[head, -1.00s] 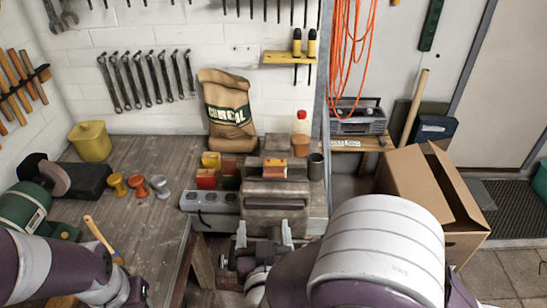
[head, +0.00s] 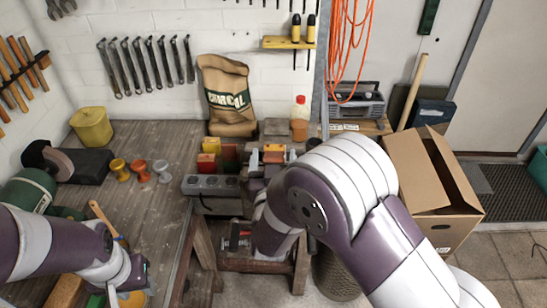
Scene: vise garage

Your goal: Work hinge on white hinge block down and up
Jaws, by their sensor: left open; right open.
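I cannot clearly make out a white hinge block or its hinge. A grey vise (head: 275,128) stands at the bench's front edge, mostly hidden behind my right arm. A small orange-tan block (head: 273,148) shows at the vise. My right gripper (head: 273,157) is open, with its pale fingertips to either side of this block; I cannot tell whether they touch it. My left gripper (head: 122,298) is open at the bottom left, low and partly cut off by the frame edge, far from the vise.
A grey holder (head: 211,185) with round holes sits left of the vise, beside red and yellow blocks. Small coloured cups (head: 140,170) stand on the wooden bench (head: 160,205). A charcoal bag (head: 228,93) stands behind. An open cardboard box (head: 430,185) is on the floor at right.

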